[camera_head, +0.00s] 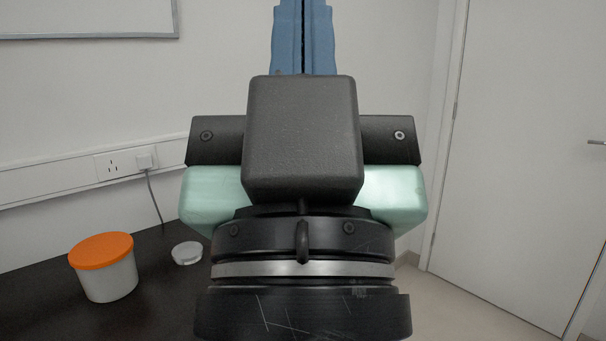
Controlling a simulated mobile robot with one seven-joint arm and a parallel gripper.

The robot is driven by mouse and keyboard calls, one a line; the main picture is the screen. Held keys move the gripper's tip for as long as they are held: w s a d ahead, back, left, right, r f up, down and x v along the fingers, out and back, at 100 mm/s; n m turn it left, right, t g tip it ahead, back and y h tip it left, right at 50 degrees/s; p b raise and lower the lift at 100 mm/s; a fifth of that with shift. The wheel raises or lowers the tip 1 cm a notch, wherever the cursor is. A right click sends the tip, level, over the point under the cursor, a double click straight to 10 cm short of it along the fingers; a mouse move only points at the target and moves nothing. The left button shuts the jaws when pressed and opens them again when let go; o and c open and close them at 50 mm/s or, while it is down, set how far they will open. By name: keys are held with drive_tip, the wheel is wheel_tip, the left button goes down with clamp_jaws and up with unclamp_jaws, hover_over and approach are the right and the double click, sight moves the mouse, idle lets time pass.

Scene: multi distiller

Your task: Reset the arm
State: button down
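My gripper (303,14) fills the middle of the head camera view, pointing up and away. Its black camera box, pale green body and black wrist ring are in front of me. Its two blue fingers rise behind the box, side by side with only a thin dark line between them. They look shut, and no object shows between them. The fingertips run up to the top edge of the picture, and the box hides the finger bases.
A white tub with an orange lid (105,267) and a small clear round dish (187,253) stand on the dark table (160,300) at the left. A wall socket (125,162) with a plugged cable is behind. A white door (530,150) is at the right, with clear floor before it.

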wheel_tip(320, 180, up, 22)
drive_tip(key=p, duration=2)
drive_tip(key=shift+r, duration=0.15)
